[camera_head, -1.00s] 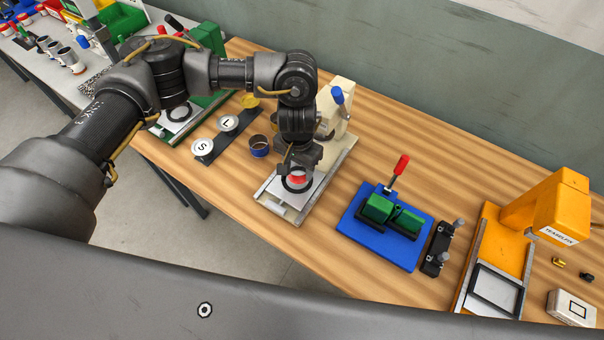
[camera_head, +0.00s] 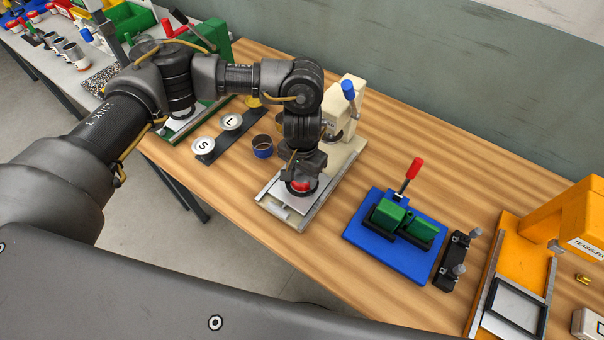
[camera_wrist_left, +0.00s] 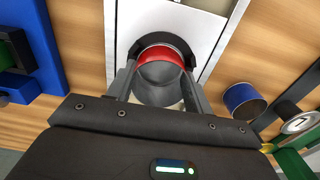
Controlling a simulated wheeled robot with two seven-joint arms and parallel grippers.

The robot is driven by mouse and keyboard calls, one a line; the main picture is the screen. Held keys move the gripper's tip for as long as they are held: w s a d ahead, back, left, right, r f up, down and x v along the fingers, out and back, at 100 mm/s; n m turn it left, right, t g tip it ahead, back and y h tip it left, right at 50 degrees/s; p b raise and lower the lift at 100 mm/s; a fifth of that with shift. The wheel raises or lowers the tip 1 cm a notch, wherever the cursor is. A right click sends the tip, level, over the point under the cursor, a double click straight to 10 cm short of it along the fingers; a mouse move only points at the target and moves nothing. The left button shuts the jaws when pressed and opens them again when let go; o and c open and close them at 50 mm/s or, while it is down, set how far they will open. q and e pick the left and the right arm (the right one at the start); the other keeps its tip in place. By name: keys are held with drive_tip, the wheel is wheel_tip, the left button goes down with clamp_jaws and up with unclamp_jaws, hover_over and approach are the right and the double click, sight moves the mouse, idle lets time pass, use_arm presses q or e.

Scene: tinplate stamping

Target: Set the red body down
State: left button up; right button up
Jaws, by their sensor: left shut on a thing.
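My left gripper (camera_head: 300,184) is shut on the red body (camera_head: 301,185) at the plate of the cream press (camera_head: 340,128). In the left wrist view the red body (camera_wrist_left: 163,56) is a grey metal cup with a red band, held between the two fingers. A black ring-shaped holder (camera_wrist_left: 163,38) curves around its far side on the white plate (camera_wrist_left: 210,30). I cannot tell whether the body's base touches the plate. My right gripper is not in view.
A blue can (camera_head: 262,147) and a dark strip with S and L discs (camera_head: 204,145) lie to the left. A blue fixture (camera_head: 400,255) with green blocks and a red-handled lever stands to the right, beside a black stand (camera_head: 455,262). An orange press (camera_head: 520,240) is farther right.

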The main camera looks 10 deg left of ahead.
use_arm(q)
drive_tip(key=o, duration=1)
drive_tip(key=shift+f, duration=0.2)
drive_tip(key=shift+r, duration=0.25)
wheel_tip(320, 180, up, 12)
drive_tip(key=shift+f+b, duration=0.1)
drive_tip(key=shift+b, duration=0.45)
